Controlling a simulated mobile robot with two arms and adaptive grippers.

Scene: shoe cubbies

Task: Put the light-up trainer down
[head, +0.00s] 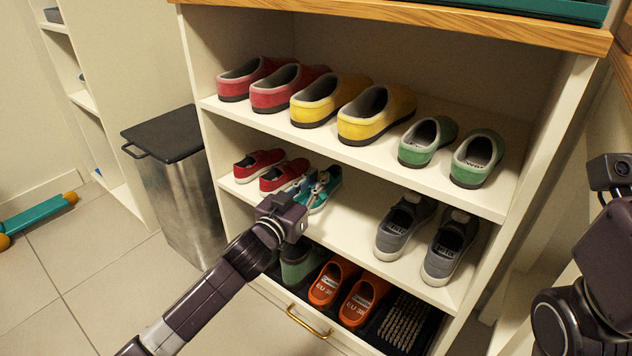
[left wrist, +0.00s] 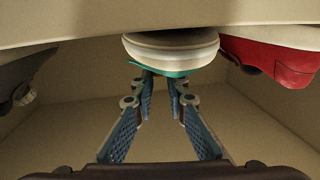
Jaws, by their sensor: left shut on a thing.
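The light-up trainer (head: 333,179) is teal with a pale sole. It is at the middle shelf (head: 352,224) of the cubby, just right of the red shoes. My left gripper (head: 317,187) reaches in from the front and is shut on it. In the left wrist view, which looks upside down, the trainer (left wrist: 172,50) shows its pale sole and a teal strip at the fingertips (left wrist: 161,78). The shelf edge partly covers the sole there, so I cannot tell whether it touches the shelf. My right arm shows at the right edge, without its fingers.
Red shoes (head: 285,175) stand left of the trainer and grey shoes (head: 450,245) farther right, with bare shelf between. Clogs (head: 376,112) fill the shelf above. Orange shoes (head: 362,298) sit below. A metal bin (head: 182,190) stands left of the cubby.

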